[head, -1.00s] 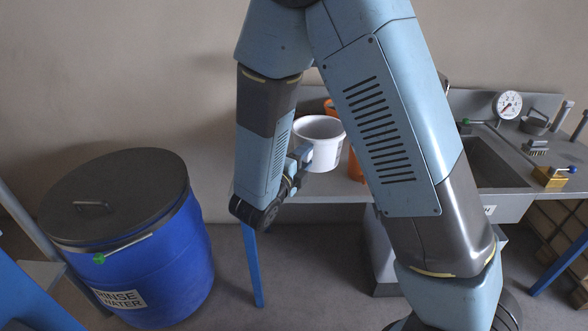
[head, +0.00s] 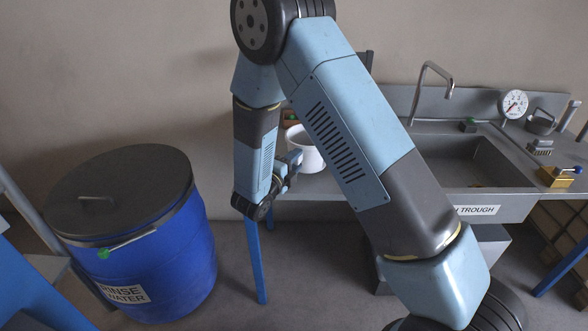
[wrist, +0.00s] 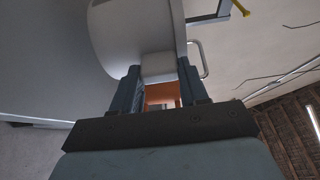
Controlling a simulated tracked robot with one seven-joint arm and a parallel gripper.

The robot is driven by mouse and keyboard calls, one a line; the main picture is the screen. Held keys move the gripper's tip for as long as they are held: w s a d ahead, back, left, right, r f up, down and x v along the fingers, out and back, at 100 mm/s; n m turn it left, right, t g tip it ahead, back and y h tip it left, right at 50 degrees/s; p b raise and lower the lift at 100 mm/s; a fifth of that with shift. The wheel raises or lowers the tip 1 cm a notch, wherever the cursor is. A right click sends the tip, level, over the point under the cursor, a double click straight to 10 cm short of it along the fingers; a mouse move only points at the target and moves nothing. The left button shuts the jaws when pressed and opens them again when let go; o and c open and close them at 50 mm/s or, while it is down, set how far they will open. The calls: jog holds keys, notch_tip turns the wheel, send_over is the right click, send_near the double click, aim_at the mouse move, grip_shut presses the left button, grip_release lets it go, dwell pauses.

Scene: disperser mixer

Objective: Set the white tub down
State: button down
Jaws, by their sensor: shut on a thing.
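The white tub (head: 306,152) is at the left part of the grey bench (head: 325,186) in the head view, partly hidden behind my arm. My gripper (head: 291,163) is at its left side, shut on it. In the wrist view the tub (wrist: 125,35) fills the upper middle, and my gripper's fingers (wrist: 160,78) close on a pale block-like part of its side. The tub looks about upright.
The trough (head: 455,170) with its tap (head: 432,75) is on the right, with a gauge (head: 514,103) and a brass-coloured block (head: 556,176) beyond. A blue rinse water drum (head: 150,255) stands at left. Something orange (wrist: 162,95) shows between my fingers in the wrist view.

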jog(key=shift+f, duration=1.25)
jog(key=c, duration=0.6)
grip_release()
jog(key=shift+f, duration=0.1)
